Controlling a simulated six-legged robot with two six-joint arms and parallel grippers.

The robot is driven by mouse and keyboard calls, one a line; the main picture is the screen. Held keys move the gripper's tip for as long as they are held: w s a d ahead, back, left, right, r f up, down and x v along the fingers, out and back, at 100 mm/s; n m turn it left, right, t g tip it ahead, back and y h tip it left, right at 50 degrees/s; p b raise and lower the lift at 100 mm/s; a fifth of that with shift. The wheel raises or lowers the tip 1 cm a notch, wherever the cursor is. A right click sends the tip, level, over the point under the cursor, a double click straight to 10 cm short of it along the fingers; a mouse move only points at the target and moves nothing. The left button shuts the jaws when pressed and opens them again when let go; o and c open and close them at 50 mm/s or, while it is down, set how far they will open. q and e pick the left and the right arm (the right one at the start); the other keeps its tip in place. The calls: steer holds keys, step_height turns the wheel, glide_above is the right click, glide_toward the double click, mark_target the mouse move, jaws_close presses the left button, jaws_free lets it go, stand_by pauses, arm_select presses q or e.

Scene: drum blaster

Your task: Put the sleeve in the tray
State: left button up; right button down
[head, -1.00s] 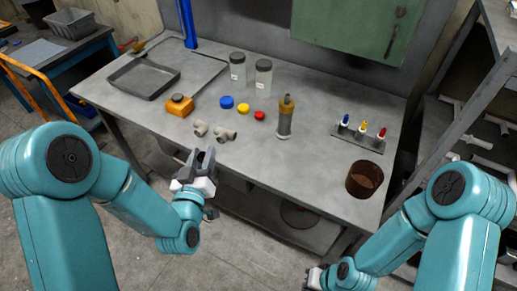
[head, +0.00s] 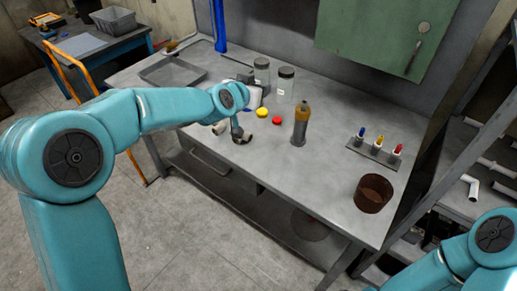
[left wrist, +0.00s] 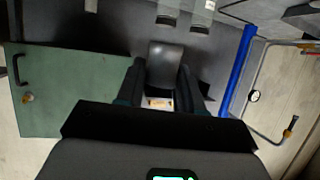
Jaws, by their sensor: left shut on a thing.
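The sleeve (left wrist: 166,62) appears in the left wrist view as a short grey curved piece between the dark fingers. My left gripper (left wrist: 160,80) is shut on it. In the head view the left gripper (head: 243,78) is above the table, in front of the jars and to the right of the tray; the sleeve is hard to tell from the fingers there. The grey tray (head: 172,72) lies at the back left of the table, its near side partly behind my left arm. My right gripper is out of view; only part of that arm shows at the lower right.
Two jars (head: 286,85), a yellow cap (head: 262,113), a red cap (head: 277,120), pipe fittings (head: 220,127) and an orange-topped bottle (head: 301,124) stand nearby. A brown container (head: 373,193) and a rack (head: 376,152) are at right. The table front is clear.

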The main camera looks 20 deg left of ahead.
arm_select(q)
steer(key=shift+f, duration=0.35)
steer(key=b, duration=0.4)
glide_above(257, 148)
step_height(257, 148, down, 7)
step_height(257, 148, down, 8)
steer(key=shift+d+f, duration=0.1)
steer(key=shift+f, duration=0.15)
step_height(257, 148, down, 4)
steer(key=shift+r+b, duration=0.2)
steer(key=shift+b, duration=0.25)
